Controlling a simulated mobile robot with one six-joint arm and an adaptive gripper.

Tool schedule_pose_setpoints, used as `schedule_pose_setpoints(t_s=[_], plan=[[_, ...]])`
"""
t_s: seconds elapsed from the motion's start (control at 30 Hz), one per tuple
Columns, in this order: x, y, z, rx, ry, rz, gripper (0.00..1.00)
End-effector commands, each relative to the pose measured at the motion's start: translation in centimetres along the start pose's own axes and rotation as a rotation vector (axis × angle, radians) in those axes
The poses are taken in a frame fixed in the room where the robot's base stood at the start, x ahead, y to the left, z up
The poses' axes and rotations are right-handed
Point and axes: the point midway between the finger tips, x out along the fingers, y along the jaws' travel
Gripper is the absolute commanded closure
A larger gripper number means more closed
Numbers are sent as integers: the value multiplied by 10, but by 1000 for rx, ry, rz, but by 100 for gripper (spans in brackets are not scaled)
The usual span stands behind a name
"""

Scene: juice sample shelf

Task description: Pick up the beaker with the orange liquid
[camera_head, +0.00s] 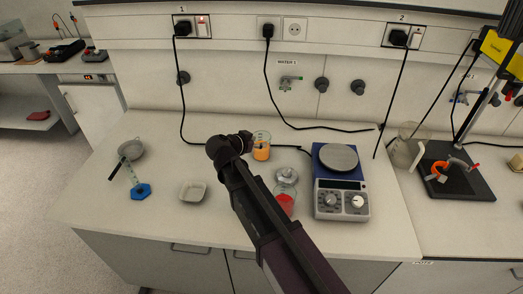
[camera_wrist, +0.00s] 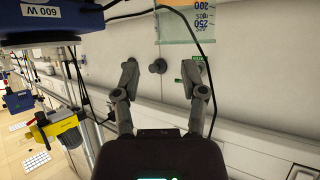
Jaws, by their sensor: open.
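The beaker with orange liquid (camera_head: 261,152) stands upright on the white bench in the head view. My gripper (camera_head: 246,138) is just left of it, seen partly end-on behind my arm; I cannot tell from this view whether they touch. In the wrist view my gripper (camera_wrist: 162,75) has its two fingers spread, with nothing between them. A clear graduated vessel (camera_wrist: 186,25) shows at the top edge of that view, beyond and right of the fingertips. It is cut off, and I cannot tell its contents.
A hotplate (camera_head: 341,185) stands right of the beaker. A red-filled vessel (camera_head: 286,202) is in front, partly behind my arm, with a metal-topped item (camera_head: 286,175) near it. A white dish (camera_head: 192,191), a strainer (camera_head: 132,149) and a blue-based cylinder (camera_head: 141,190) are left. Cables hang behind.

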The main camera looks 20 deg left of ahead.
Motion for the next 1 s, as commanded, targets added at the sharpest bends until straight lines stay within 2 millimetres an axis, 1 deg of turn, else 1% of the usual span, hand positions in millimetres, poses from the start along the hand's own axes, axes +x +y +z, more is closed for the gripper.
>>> schedule_pose_setpoints(t_s=[0.33,0.43,0.57,0.8,0.9,1.0], plan=[[1,0,0,0,0,-1,45],[5,0,1,0,0,0,45],[16,-1,2,1,0,0,45],[44,-1,2,1,-1,0,45],[50,-2,2,0,-1,-2,45],[52,-1,1,-1,-1,-2,45]])
